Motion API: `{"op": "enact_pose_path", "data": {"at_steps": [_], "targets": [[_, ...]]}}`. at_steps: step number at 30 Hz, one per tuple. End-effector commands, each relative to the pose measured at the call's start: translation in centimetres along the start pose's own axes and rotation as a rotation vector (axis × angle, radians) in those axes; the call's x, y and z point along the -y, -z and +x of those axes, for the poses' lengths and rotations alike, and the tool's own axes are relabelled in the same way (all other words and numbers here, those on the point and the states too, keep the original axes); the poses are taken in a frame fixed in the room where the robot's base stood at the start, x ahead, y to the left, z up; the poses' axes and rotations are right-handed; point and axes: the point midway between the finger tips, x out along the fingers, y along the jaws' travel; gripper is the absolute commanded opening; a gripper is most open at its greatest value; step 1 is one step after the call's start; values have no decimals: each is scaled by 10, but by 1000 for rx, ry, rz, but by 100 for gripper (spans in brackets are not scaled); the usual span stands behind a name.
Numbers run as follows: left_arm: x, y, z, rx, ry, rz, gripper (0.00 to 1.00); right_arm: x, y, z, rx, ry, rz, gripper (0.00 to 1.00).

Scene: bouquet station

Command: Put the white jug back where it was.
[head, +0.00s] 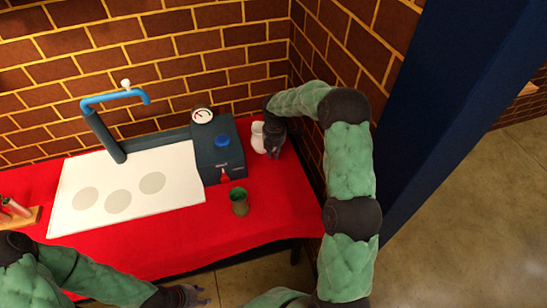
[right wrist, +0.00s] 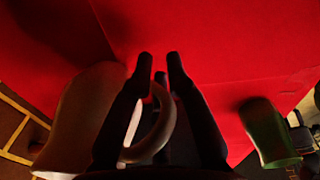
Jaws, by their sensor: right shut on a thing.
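The white jug (head: 258,138) is at the back right of the red-covered table, just right of the dark box with a gauge. My right gripper (head: 273,150) reaches down at the jug's right side and partly hides it. In the right wrist view the jug (right wrist: 82,115) is on the left, in shadow, and its curved handle passes between the fingers of my right gripper (right wrist: 160,68), which is shut on it. I cannot tell whether the jug's base touches the table. My left gripper (head: 198,294) is empty and open at the bottom edge, in front of the table.
The dark box (head: 215,158) has a gauge and a blue knob. A green cup (head: 239,203) stands in front of it. A white mat (head: 130,185) with three grey circles lies left, beside a blue tap (head: 106,135). A wooden rack (head: 20,220) is far left. Brick walls close the corner.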

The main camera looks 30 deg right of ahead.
Motion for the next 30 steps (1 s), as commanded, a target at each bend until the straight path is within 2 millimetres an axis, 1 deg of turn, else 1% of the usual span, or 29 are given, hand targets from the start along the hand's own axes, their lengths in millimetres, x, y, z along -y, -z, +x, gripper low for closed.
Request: {"op": "enact_pose_path", "data": {"at_steps": [1,4,15,16,18,27,30], "targets": [[2,0,5,0,0,0,40,0,-1,10,0,-1,1,0],[3,0,8,0,0,0,40,0,-1,19,1,-2,1,0],[3,0,8,0,0,0,40,0,-1,21,1,-3,1,0],[3,0,7,0,0,0,40,0,0,22,0,0,0,25],[3,0,7,0,0,0,40,0,0,22,0,0,1,40],[3,0,7,0,0,0,40,0,0,22,0,0,0,40],[2,0,6,0,0,0,40,0,0,17,0,-1,0,40]]}}
